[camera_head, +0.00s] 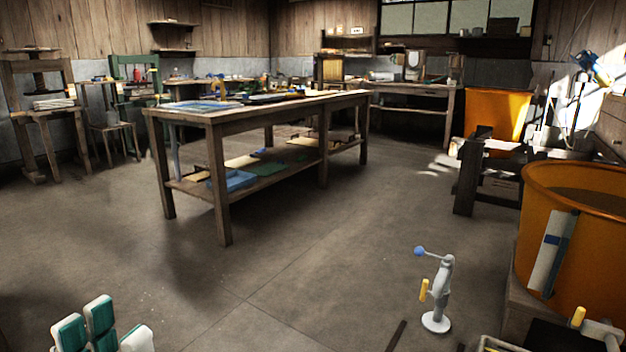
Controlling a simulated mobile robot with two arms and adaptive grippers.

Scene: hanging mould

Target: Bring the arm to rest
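My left gripper (88,328) shows at the bottom left edge of the head view, with teal pads on pale fingers. It is cut off by the frame's lower edge. Its pads appear close together, but I cannot tell whether it is open or shut. I see nothing held in it, and nothing touches the part that shows. My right gripper is not in view.
A long wooden table (225,116) with a lower shelf stands mid-room. A grey crank device (438,290) with a blue knob is at the lower right. An orange tub (590,250) stands at the right, another (497,112) behind. The floor (270,265) ahead is clear.

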